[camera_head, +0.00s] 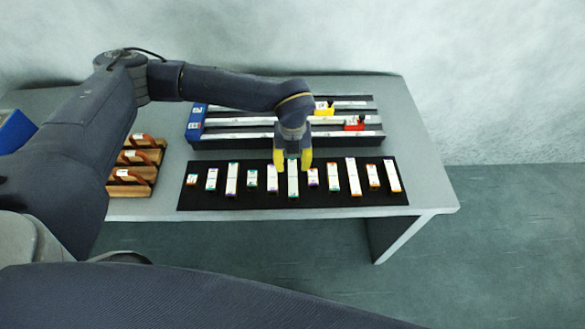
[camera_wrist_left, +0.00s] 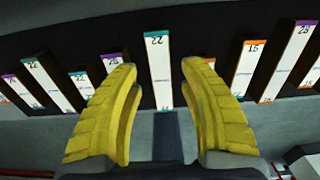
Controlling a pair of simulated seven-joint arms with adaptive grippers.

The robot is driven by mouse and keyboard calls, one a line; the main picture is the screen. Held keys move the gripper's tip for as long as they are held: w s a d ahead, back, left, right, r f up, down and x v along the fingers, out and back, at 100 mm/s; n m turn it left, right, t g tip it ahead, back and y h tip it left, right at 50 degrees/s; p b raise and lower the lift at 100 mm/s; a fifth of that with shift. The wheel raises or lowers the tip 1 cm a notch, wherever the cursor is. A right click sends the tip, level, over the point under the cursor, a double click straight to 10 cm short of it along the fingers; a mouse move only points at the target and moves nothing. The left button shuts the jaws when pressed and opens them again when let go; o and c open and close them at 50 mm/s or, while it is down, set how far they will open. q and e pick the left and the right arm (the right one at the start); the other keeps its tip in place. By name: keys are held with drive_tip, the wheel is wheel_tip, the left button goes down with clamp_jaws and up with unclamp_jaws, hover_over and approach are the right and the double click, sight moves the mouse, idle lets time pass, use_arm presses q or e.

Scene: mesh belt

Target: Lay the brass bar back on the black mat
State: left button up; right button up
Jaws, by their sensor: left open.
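The black mat (camera_head: 240,203) lies near the table's front edge and holds a row of several bars of differing length, with white labelled faces and coloured ends. No bar shows a clear brass colour, so I cannot tell the brass bar by colour. My left gripper (camera_head: 293,165) is over the middle of the row, its yellow fingers open. In the left wrist view a long bar marked 22 with a teal end (camera_wrist_left: 158,65) lies between the open fingers (camera_wrist_left: 160,70), with a gap on each side. My right gripper is not in view.
Behind the mat is a rail fixture (camera_head: 250,122) with a blue end block (camera_head: 195,122), a yellow slider (camera_head: 324,108) and a red slider (camera_head: 356,125). Wooden blocks with handles (camera_head: 130,182) stand left of the mat. Neighbouring bars stand close by the gripper. The table's right end is clear.

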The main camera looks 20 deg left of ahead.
sight(293, 170)
use_arm(q)
wheel_tip(293, 170, up, 8)
drive_tip(key=shift+r, duration=0.15)
idle(0.3)
idle(1.2)
